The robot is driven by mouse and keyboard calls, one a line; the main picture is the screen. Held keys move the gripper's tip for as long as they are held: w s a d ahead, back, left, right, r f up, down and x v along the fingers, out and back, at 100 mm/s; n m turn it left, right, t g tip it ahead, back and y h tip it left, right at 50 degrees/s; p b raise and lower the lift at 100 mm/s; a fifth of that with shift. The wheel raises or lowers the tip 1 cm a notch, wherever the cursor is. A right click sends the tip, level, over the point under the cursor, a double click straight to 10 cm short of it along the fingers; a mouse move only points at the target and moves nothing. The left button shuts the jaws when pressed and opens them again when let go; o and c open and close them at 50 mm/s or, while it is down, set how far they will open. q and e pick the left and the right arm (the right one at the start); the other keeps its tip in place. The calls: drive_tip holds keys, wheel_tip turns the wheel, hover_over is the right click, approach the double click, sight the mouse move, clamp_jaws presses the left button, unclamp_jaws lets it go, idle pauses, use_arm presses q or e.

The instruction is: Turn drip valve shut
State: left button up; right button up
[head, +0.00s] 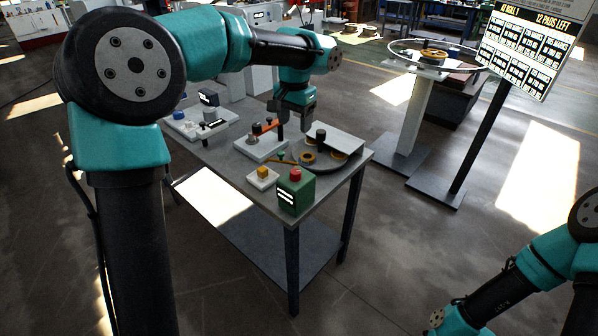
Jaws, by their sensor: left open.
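My left gripper (293,121) points down over the workbench (222,160), with its fingers apart and nothing seen between them. Below it, a thin brass-coloured piece with a small green knob (281,156) lies near the rollers. It may be the drip valve, but it is too small to tell its setting. Beside it is a dark round plate (325,163) with brass rings and a black post. An orange lever (262,130) with a dark knob stands on a pale base just left of the gripper. My right arm shows at the lower right; its gripper is out of frame.
A green box with a red button (296,189) and a pale block with a yellow cube (262,176) stand at the bench's front corner. A sign board (524,47) and pedestal stand behind right.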

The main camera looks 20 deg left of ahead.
sight(296, 171)
use_arm(q)
drive_tip(key=shift+f, duration=0.1)
wheel_tip(296, 171, down, 17)
drive_tip(key=shift+f, duration=0.15)
idle(0.7)
drive_tip(key=c, duration=0.9)
